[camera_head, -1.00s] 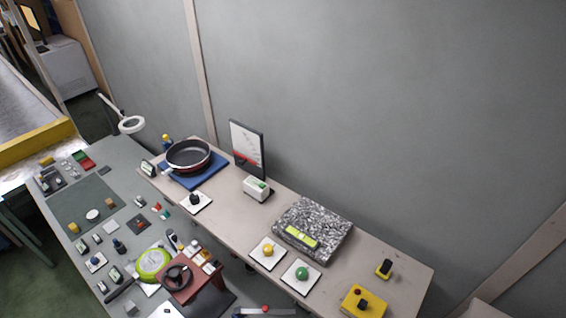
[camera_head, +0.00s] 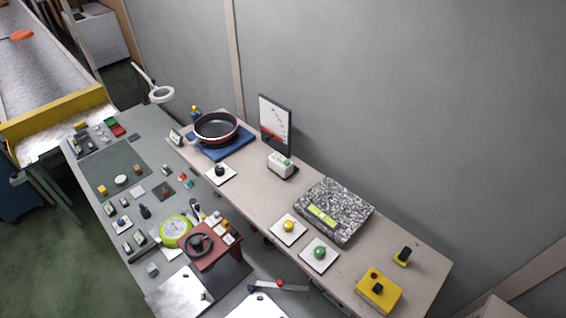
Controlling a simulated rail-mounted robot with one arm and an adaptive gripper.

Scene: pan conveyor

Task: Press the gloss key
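No key can be read as the gloss key at this size. A yellow button on a white plate (camera_head: 289,227) and a green button on a white plate (camera_head: 319,253) lie nearer. A dark knob on a white plate (camera_head: 220,172) is to the left. A dark pan (camera_head: 217,128) with a red band rests on a blue mat (camera_head: 238,149). My gripper cannot be made out in the view.
A speckled granite block (camera_head: 350,207) with a yellow-green level lies on the back bench. A yellow box with buttons (camera_head: 379,291) is at its right end. A red stand with a dark wheel (camera_head: 211,253) and several small items crowd the lower bench. A conveyor (camera_head: 50,85) is at left.

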